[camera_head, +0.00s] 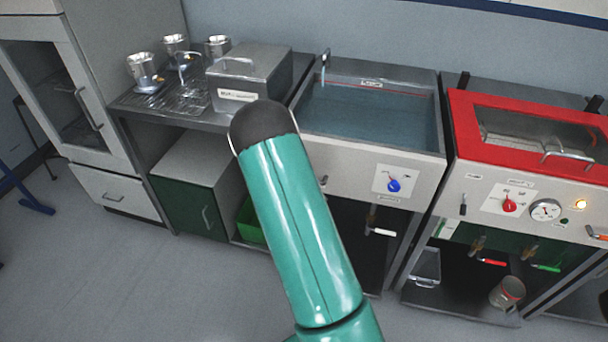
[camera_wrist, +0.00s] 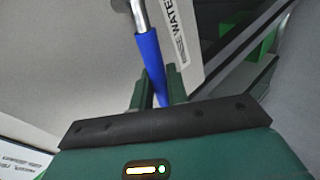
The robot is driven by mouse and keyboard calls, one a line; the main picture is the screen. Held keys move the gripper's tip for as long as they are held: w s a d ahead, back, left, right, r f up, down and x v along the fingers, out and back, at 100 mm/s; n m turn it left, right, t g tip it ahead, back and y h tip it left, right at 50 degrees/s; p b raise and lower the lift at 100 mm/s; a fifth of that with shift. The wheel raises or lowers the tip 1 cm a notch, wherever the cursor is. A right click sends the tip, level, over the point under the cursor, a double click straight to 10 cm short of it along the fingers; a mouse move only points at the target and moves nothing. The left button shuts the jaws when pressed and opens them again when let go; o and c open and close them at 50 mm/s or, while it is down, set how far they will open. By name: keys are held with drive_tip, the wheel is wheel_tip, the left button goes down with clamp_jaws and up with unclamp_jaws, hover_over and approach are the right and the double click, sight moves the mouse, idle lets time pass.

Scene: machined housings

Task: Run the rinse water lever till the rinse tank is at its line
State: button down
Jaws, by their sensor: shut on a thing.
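The rinse water lever, a metal rod with a blue grip (camera_wrist: 149,55), shows in the wrist view. My gripper (camera_wrist: 158,88) has its two green fingers closed around the lower part of the blue grip. A white label (camera_wrist: 178,42) beside it reads "...SE WATER". In the head view my arm hides the gripper and lever. The open tank (camera_head: 375,118) right of my arm holds bluish water below its rim.
A blue knob (camera_head: 393,185) is on the tank's front panel. A red-lidded unit (camera_head: 462,125) with a gauge (camera_head: 545,210) and lit lamp stands to the right. A lidded metal box (camera_head: 262,72) and metal cups stand left. The floor (camera_head: 110,265) at front left is clear.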

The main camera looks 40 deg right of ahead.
drive_tip(key=shift+w+f+n+g+h, duration=0.15)
drive_tip(key=shift+f+n+g+h, duration=0.25)
drive_tip(key=shift+f+n+g, duration=0.15)
idle(0.4)
drive_tip(key=c, duration=1.7)
unclamp_jaws()
drive_tip(key=shift+f, duration=0.15)
drive_tip(key=v, duration=1.4)
